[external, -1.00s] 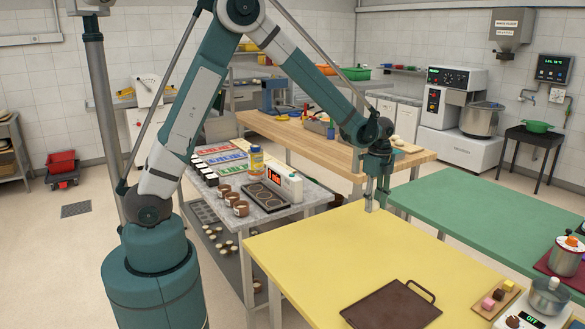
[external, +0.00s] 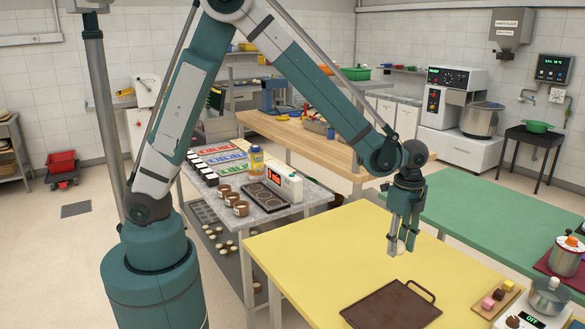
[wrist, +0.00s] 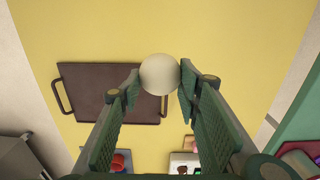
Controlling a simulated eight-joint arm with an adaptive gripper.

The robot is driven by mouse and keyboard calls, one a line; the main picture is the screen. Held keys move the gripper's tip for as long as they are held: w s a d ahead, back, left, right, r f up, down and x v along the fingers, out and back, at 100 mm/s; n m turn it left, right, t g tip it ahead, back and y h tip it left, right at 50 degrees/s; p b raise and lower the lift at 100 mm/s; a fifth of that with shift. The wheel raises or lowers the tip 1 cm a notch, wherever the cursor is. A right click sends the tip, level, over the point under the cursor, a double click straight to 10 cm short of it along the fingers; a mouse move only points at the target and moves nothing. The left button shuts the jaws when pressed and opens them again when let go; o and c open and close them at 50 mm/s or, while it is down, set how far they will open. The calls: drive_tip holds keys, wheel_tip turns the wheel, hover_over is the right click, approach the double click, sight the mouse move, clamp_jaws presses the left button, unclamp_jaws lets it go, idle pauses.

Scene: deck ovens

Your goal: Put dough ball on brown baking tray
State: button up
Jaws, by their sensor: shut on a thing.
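A pale, round dough ball (wrist: 160,74) is held between the fingertips of my gripper (wrist: 158,85) in the wrist view. In the external view my gripper (external: 398,248) hangs above the yellow table, and the dough ball (external: 401,246) is partly hidden by the fingers. The brown baking tray (external: 391,305) lies flat at the table's front, with a handle at its right end. In the wrist view the tray (wrist: 90,85) is below and left of the ball. The part of the tray that shows is empty.
The yellow table (external: 310,245) is mostly clear. A small board with colourful pieces (external: 497,297) and a scale with a pot (external: 547,297) stand to the right. A green table (external: 480,215) is behind on the right.

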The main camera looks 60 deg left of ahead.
drive_tip(key=s+d, duration=1.1)
drive_tip(key=s, duration=0.1)
drive_tip(key=shift+d, duration=0.1)
hover_over(394, 314)
drive_tip(key=shift+f, duration=3)
drive_tip(key=shift+f, duration=0.1)
drive_tip(key=shift+f, duration=1.8)
drive_tip(key=shift+f+b, duration=0.15)
drive_tip(key=shift+b, duration=0.25)
drive_tip(key=o, duration=0.9)
drive_tip(key=shift+d, duration=0.1)
